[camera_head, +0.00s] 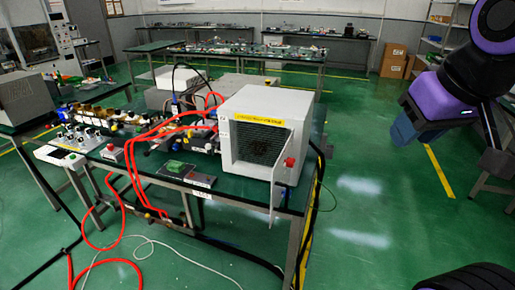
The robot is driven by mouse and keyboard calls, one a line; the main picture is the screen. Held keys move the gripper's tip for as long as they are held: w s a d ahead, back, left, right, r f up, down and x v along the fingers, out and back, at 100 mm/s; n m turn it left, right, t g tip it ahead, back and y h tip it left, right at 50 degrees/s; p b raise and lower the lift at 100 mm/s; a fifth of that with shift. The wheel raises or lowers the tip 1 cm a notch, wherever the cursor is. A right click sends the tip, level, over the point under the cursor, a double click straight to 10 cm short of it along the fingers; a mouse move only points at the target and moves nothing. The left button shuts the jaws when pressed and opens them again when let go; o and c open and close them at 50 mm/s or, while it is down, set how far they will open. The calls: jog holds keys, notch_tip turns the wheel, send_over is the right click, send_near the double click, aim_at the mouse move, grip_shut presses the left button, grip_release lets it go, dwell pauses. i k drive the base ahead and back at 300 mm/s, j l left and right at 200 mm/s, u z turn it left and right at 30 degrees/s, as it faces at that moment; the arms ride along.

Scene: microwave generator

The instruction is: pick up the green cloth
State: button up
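A small green piece (174,166), which looks like the folded green cloth, lies on a dark flat plate near the front edge of the equipment table (237,192). It is small in the picture, and its texture cannot be made out. My purple and black arm (440,97) is raised at the upper right, well apart from the table and the green piece.
A white microwave generator box (228,142) with a mesh front stands right of the green piece. Red hoses (127,170) loop over the table's front edge to the floor, left of it. A control box (60,155) stands at the table's left. Green floor (365,215) to the right is clear.

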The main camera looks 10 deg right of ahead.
aim_at(177, 166)
jog(key=i+j, duration=0.1)
jog(key=j, duration=0.55)
jog(key=i+j, duration=0.15)
jog(key=j, duration=0.2)
jog(key=i+j+u, duration=0.1)
jog(key=i+j, duration=0.7)
jog(key=i, duration=0.45)
